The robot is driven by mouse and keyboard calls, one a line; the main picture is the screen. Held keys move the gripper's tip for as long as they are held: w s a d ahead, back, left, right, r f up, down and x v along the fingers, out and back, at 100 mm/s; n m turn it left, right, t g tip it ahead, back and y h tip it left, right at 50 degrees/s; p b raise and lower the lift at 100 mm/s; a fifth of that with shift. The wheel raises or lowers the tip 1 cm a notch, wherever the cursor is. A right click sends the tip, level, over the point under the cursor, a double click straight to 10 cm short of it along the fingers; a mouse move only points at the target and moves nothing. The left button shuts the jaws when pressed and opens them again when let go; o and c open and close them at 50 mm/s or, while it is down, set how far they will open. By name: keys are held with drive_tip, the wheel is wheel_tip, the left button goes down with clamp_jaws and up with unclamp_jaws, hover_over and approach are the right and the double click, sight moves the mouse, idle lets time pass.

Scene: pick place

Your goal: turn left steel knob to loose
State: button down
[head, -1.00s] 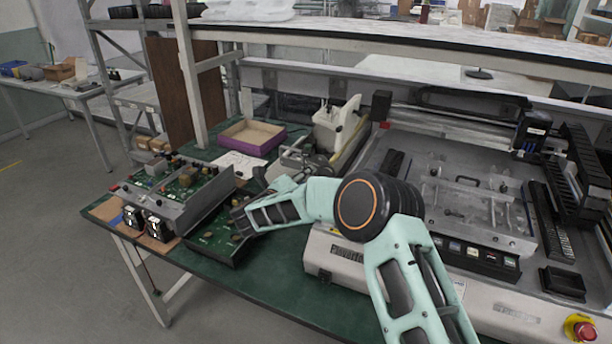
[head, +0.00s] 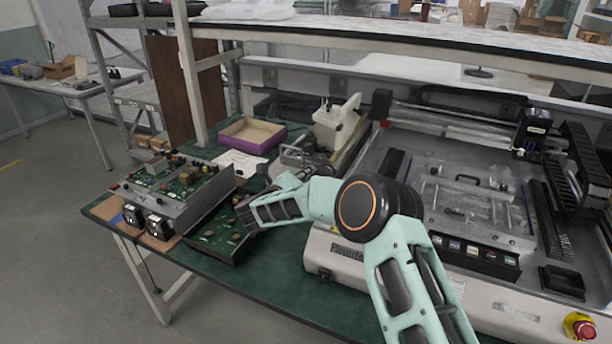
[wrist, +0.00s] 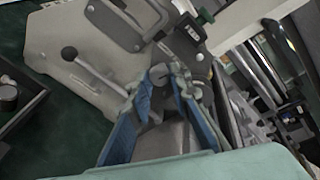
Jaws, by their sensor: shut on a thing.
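The steel device (head: 296,158) with knobs and a handle stands on the green bench in the head view. It also fills the upper part of the wrist view (wrist: 70,40). A small grey steel knob (wrist: 158,72) shows between my fingertips in the wrist view. My gripper (wrist: 163,87) has blue-lined fingers, one on each side of the knob, and is shut on it. The fingertips cover part of the knob, so its angle cannot be told. In the head view my gripper (head: 266,182) is small and partly hidden by my own arm.
Circuit boards in metal frames (head: 175,190) lie left of my arm. A purple-edged tray (head: 252,136) and a white machine (head: 336,122) stand behind. A large grey machine (head: 470,200) fills the right. The bench's front strip is clear.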

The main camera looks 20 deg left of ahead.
drive_tip(key=n+h+b, duration=0.1)
drive_tip(key=n, duration=0.2)
drive_tip(key=n+h+b, duration=0.1)
drive_tip(key=n+b, duration=0.1)
drive_tip(key=n, duration=0.1)
drive_tip(key=n+h+b, duration=0.1)
drive_tip(key=n, duration=0.2)
drive_tip(key=shift+a+f+n+t, duration=0.2)
drive_tip(key=shift+a+n+t, duration=0.05)
drive_tip(key=shift+n+t, duration=0.05)
idle(0.3)
idle(0.4)
drive_tip(key=c, duration=1.8)
unclamp_jaws()
